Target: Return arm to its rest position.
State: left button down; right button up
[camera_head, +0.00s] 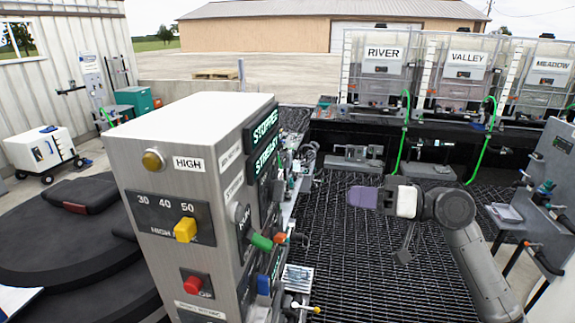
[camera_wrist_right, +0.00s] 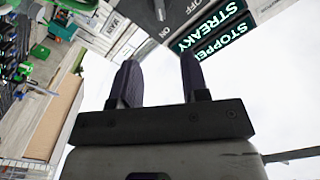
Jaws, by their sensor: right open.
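My right gripper (camera_head: 362,197) is in the middle right of the head view, above the dark metal grating. Its arm comes in from the lower right and its purple-grey fingers point left, toward the control cabinet. In the right wrist view the two fingers (camera_wrist_right: 160,80) stand apart with nothing between them, so it is open and empty. Beyond the fingers that view shows the cabinet's green lit displays (camera_wrist_right: 215,35), reading STREAKY and STOPPED. My left gripper is in neither view.
The steel control cabinet (camera_head: 150,130), with a yellow selector and red button, fills the centre left. Totes labelled RIVER (camera_head: 375,80), VALLEY (camera_head: 461,85) and MEADOW (camera_head: 540,90) stand on a black bench behind. A grey panel (camera_head: 550,165) with valves stands at right. Open grating (camera_head: 345,265) lies between.

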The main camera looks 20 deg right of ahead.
jog(key=s+f+t+h+p, duration=0.35)
jog(key=f+h, duration=0.75)
jog(key=h, duration=0.5)
jog(key=s+a+f+g+p, duration=0.2)
jog(key=s+a+f+g, duration=0.1)
jog(key=s+f, duration=0.4)
jog(key=s+a+f+m+g+p, duration=0.1)
jog(key=s+a+f+g+p, duration=0.1)
jog(key=s+f, duration=0.6)
jog(key=s+a+f+m+g+y+p, duration=0.1)
jog(key=s+a+f+g+p, duration=0.2)
jog(key=s+f, duration=0.4)
jog(key=s+g+p, duration=0.1)
jog(key=s+g, duration=0.1)
jog(key=s, duration=0.6)
jog(key=shift+s+a+f, duration=0.3)
jog(key=shift+s+f, duration=0.1)
